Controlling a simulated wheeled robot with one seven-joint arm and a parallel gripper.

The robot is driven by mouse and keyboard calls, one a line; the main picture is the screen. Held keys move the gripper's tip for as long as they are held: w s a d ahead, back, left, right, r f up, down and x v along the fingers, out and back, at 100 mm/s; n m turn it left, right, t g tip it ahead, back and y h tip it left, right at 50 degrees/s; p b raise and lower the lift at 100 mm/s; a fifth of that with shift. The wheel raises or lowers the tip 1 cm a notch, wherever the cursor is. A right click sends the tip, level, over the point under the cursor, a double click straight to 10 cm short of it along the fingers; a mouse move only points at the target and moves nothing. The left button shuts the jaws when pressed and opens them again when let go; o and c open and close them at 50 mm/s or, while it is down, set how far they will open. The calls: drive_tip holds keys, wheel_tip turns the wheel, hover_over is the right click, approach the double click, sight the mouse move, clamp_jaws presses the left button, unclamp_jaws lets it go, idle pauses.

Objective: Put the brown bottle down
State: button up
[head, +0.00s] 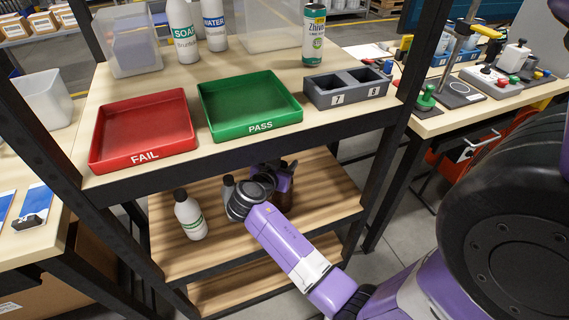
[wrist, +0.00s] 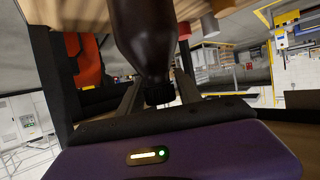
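The brown bottle (wrist: 143,35) is dark and fills the upper middle of the wrist view, with its narrow dark cap end towards my palm. My gripper (wrist: 158,82) has one finger on each side of the bottle's shoulder and neck and looks shut on it. In the head view my gripper (head: 272,172) reaches into the rack under the top board, above the middle shelf (head: 325,190). The bottle's dark brown body (head: 284,198) shows just below it there, partly hidden by my arm. I cannot tell whether its base touches the shelf.
A red FAIL tray (head: 145,150), green PASS tray (head: 262,127) and grey holder (head: 345,98) sit above. The shelf's right part is clear.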

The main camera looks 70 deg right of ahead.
drive_tip(key=shift+o, duration=0.6)
drive_tip(key=shift+r, duration=0.15)
drive_tip(key=s+v, duration=0.1)
drive_tip(key=v, duration=1)
drive_tip(key=s+a+f+n+t+y, duration=0.1)
drive_tip(key=a+f+n+t+y, duration=0.2)
drive_tip(key=a, duration=0.4)
drive_tip(key=s+a+f+n+t+y, duration=0.1)
drive_tip(key=a+f+n+t+y, duration=0.2)
drive_tip(key=a+n, duration=0.35)
drive_tip(key=s+a+f+n+t+y, duration=0.1)
drive_tip(key=a+f+n+t, duration=0.3)
drive_tip(key=a, duration=0.3)
drive_tip(key=s+a+r+n+t+y, duration=0.2)
drive_tip(key=s+a+r+n+y, duration=0.15)
drive_tip(key=s+a, duration=0.3)
drive_tip(key=s+a+r+n+t+y, duration=0.1)
drive_tip(key=s+r+t, duration=0.1)
drive_tip(key=r, duration=0.4)
drive_tip(key=s+a+r+n+t+y, duration=0.1)
drive_tip(key=s+a+r+t+y, duration=0.1)
drive_tip(key=s+r, duration=0.2)
wheel_tip(320, 180, up, 3)
drive_tip(key=shift+f, duration=0.1)
